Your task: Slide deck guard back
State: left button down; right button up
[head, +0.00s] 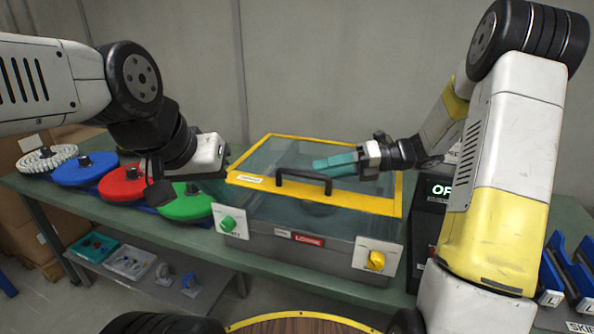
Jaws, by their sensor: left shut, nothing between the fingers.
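The deck guard (382,207) is a clear cover with a yellow frame and a black bar handle (304,181) on its front edge. It sits over a grey machine box (320,252). My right gripper (316,164) points left with teal fingers, above or behind the guard and beyond the handle in the picture. Whether it touches the guard and how far its fingers are apart is unclear. My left gripper (226,158) is shut at the guard's left side, with its fingertips mostly hidden. It is apart from the handle.
A green knob (228,224) and a yellow knob (376,261) are on the box front. Blue (86,170), red (126,182) and green (184,204) reels stand left on the bench. A black unit (429,217) is close on the right. Blue racks (570,268) are far right.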

aim_at(302, 175)
jog(key=x, duration=0.6)
grip_shut()
dwell(1.3)
